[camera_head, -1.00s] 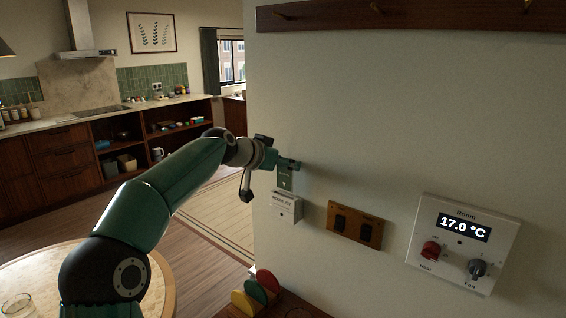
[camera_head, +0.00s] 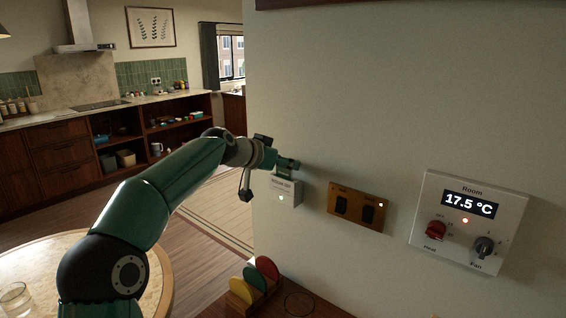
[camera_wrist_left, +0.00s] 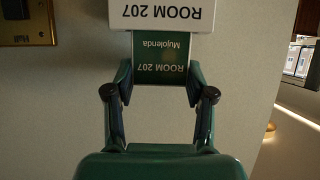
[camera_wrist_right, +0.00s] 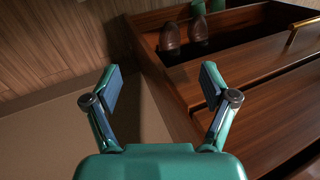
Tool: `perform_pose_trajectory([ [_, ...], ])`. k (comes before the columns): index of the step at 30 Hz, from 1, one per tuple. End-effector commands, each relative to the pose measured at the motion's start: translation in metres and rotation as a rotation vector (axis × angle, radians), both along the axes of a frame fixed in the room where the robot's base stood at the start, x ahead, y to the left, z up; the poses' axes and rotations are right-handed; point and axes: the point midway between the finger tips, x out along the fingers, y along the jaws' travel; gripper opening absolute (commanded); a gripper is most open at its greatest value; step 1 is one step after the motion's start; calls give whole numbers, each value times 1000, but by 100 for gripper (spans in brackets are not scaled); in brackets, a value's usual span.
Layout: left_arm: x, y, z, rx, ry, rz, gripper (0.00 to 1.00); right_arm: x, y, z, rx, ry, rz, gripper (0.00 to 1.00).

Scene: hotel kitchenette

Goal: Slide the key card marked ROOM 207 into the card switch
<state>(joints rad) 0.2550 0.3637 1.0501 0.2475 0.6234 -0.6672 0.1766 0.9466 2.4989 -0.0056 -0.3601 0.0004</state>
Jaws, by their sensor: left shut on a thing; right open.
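In the left wrist view the switch (camera_wrist_left: 200,14) shows the label ROOM 207, upside down. The green key card (camera_wrist_left: 161,66) reads ROOM 207 Mujolenda, also upside down. Its far end is hidden in or behind the switch, and its near part sticks out. My left gripper (camera_head: 284,166) is shut on the card right above the switch; its fingers (camera_wrist_left: 160,84) hold the card's sides. My right gripper (camera_wrist_right: 158,92) is open and empty, and shows only in its wrist view.
A brass switch plate (camera_head: 358,207) with a lit light is right of the card switch. A thermostat (camera_head: 467,221) reading 17.5 °C, with a red light, is further right. A rack of coloured discs (camera_head: 254,283) is below. Wooden drawers (camera_wrist_right: 250,60) are near my right gripper.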

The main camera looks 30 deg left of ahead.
Motion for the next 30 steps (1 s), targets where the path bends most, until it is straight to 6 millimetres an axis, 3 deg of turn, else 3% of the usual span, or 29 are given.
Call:
perform_pose_trajectory([
  [13,0,0,0,0,0,0,40,0,0,0,0,0,0,84],
  [14,0,0,0,0,0,0,59,0,0,0,0,0,0,84],
  [18,0,0,0,0,0,0,82,0,0,0,0,0,0,84],
  [30,-3,1,2,0,0,1,83,0,0,1,0,0,0,84],
])
